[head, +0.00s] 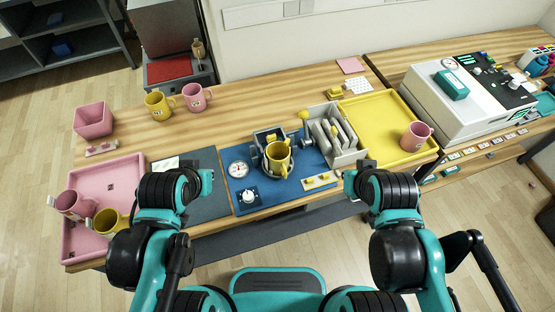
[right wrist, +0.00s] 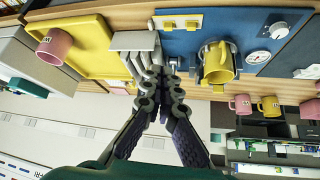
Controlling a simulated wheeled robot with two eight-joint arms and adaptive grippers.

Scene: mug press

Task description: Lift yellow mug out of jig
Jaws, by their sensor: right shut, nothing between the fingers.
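The yellow mug (head: 278,157) stands in the grey jig (head: 259,140) on the blue mat, its mouth facing up. In the right wrist view the mug (right wrist: 216,64) also sits in the jig, with the metal jig parts close around it. My right gripper (right wrist: 158,78) is shut and empty; its fingers lie together over the edge of the grey slotted rack, beside the mug and apart from it. In the head view my right arm's fingers are not visible. My left arm shows at the left of the head view, but its gripper is out of sight.
A grey slotted rack (head: 335,136) stands right of the jig. The yellow tray (head: 388,112) holds a pink mug (head: 415,136). A gauge (head: 238,169) and a knob box (head: 249,196) are left of the jig. The pink tray (head: 104,176) holds more mugs. Table behind the jig is clear.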

